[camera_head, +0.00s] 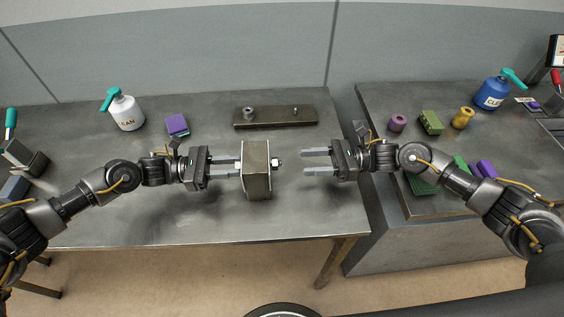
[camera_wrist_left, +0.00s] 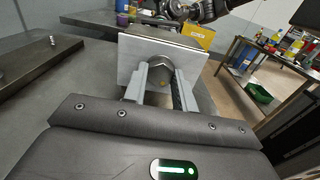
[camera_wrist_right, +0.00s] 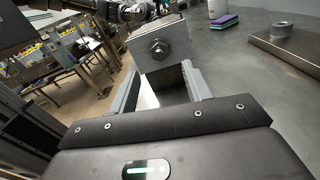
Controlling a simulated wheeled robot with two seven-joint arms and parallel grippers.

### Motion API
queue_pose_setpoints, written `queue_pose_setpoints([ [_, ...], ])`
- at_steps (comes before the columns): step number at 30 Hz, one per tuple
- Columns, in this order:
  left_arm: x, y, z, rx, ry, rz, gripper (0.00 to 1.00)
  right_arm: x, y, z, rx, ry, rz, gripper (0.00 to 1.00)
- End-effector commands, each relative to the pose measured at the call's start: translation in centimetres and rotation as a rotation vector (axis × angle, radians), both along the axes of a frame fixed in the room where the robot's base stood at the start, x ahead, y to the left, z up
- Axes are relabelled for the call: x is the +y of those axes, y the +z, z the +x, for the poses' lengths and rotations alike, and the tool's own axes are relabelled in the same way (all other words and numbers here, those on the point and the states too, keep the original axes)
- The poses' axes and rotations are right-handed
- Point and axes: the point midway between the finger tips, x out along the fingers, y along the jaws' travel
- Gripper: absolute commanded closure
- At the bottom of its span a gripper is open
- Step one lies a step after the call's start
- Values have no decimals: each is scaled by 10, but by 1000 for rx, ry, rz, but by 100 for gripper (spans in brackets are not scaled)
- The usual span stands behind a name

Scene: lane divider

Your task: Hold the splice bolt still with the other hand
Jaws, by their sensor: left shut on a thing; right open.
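The splice bolt (camera_head: 277,162) runs sideways through a grey block (camera_head: 257,185) standing on the left bench; a nut and threaded end show on the block's right side. In the left wrist view the hexagonal bolt head (camera_wrist_left: 160,70) sits between my left fingers. My left gripper (camera_head: 239,167) is shut on this head, its tips close to the block's left face. My right gripper (camera_head: 304,162) is open and empty, a short gap to the right of the bolt end. The right wrist view shows the nut and bolt end (camera_wrist_right: 159,48) ahead, between and beyond its fingers.
A dark plate (camera_head: 275,123) with a round collar (camera_head: 248,113) lies behind the block. A white spray bottle (camera_head: 125,111) and purple sponge (camera_head: 177,123) stand at the back left. The right bench holds a purple spool (camera_head: 397,123), green block (camera_head: 431,122) and blue bottle (camera_head: 490,94). The front bench strip is clear.

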Motion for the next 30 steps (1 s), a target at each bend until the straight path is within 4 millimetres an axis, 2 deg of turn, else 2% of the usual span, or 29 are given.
queue_pose_setpoints([
  [1, 0, 0, 0, -1, -1, -1, 100, 12, 1, -1, 0, 4, 4, 51],
  [6, 0, 0, 0, -1, -1, -1, 100, 45, 1, -1, 1, 3, 3, 51],
  [12, 0, 0, 0, -1, 0, -1, 100, 70, 0, 0, 2, 2, 2, 51],
  [18, 0, 0, 0, -1, 0, -1, 100, 78, 0, 0, 2, 0, 0, 51],
  [25, 0, 0, 0, -1, 0, 0, 100, 78, 0, 0, 2, 0, 0, 51],
  [30, 0, 0, 0, 0, 1, 0, 100, 78, 0, 0, 2, 0, 0, 73],
])
